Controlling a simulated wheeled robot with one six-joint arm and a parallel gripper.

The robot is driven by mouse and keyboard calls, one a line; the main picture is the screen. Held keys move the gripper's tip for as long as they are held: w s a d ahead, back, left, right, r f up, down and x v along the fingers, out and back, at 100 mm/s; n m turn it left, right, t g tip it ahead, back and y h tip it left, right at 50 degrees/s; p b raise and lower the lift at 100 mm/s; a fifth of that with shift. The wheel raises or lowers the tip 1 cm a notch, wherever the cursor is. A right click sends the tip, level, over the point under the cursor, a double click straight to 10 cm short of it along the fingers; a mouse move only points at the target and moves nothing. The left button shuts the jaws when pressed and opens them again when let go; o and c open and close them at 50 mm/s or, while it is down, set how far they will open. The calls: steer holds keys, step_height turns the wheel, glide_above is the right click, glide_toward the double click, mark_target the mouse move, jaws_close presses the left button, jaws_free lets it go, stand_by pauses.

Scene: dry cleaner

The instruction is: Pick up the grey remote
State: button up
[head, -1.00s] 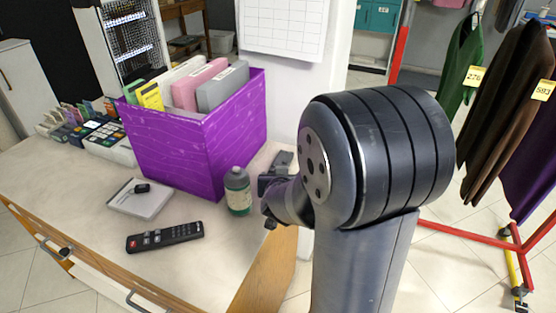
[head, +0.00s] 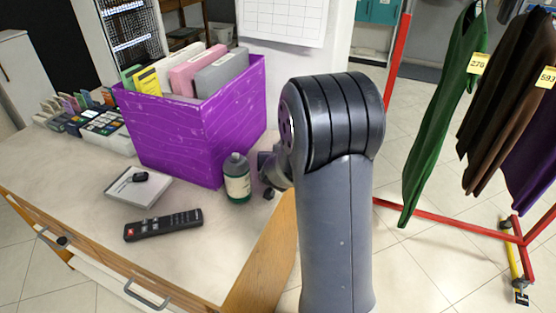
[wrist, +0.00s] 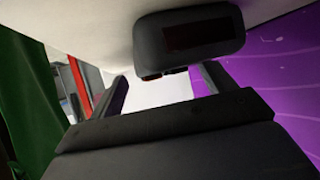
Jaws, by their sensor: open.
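The grey remote (head: 163,225) is dark grey with rows of buttons and a red one. It lies flat on the counter near the front edge in the head view, and I cannot make it out in the wrist view. My gripper (wrist: 161,80) is open in the wrist view, its two fingers apart with nothing held between them. In the head view it is mostly hidden behind my arm, at the counter's right side beside the green bottle, well to the right of the remote.
A purple box (head: 200,135) of folders stands behind the remote. A green bottle (head: 237,178) stands between the remote and my arm. A white pad (head: 138,187) with a small black item lies behind the remote. A dark device (wrist: 188,42) shows near my fingers. Garments hang at right.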

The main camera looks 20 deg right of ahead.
steer(key=shift+c, duration=0.2)
steer(key=c, duration=1.1)
